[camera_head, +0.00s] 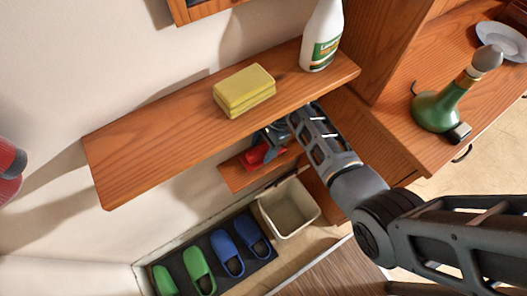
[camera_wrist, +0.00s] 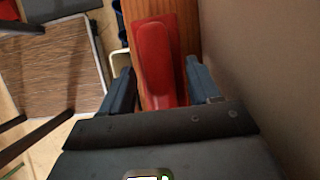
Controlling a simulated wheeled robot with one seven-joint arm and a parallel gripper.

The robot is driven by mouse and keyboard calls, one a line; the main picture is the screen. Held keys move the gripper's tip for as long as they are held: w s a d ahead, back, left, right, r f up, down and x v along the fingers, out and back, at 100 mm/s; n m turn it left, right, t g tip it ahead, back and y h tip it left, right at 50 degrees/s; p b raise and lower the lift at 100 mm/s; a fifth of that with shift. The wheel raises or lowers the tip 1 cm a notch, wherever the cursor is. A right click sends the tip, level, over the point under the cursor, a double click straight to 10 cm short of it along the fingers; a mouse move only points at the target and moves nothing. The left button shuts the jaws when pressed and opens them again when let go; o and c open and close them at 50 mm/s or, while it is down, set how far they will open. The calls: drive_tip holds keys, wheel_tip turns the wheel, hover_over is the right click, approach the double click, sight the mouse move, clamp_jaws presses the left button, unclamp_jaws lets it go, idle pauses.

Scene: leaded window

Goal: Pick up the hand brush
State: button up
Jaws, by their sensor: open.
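The hand brush, a red object (camera_head: 258,156), lies on a small lower wooden shelf (camera_head: 235,177) under the upper shelf in the head view. My gripper (camera_head: 272,138) is right at it, partly hidden by the upper shelf. In the wrist view, the red brush (camera_wrist: 155,58) has a raised rounded handle on a flat red base. My gripper (camera_wrist: 162,85) is open, with one finger on each side of the brush in the picture. I cannot tell whether the fingers touch it. The brush's near end is hidden by my gripper.
The upper wooden shelf (camera_head: 150,153) overhangs my gripper and holds a yellow sponge (camera_head: 244,90) and a white bottle (camera_head: 322,38). A white bin (camera_head: 289,208) and green and blue slippers (camera_head: 226,252) are below. A wall (camera_wrist: 265,60) is close on the right in the wrist view.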

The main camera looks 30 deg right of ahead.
drive_tip(key=shift+f, duration=0.2)
idle(0.4)
drive_tip(key=c, duration=1.1)
drive_tip(key=shift+r, duration=0.15)
drive_tip(key=shift+r, duration=0.3)
drive_tip(key=r, duration=0.3)
drive_tip(key=shift+s, duration=0.3)
drive_tip(key=s+b, duration=0.1)
drive_tip(key=s, duration=1.6)
drive_tip(key=shift+s, duration=0.2)
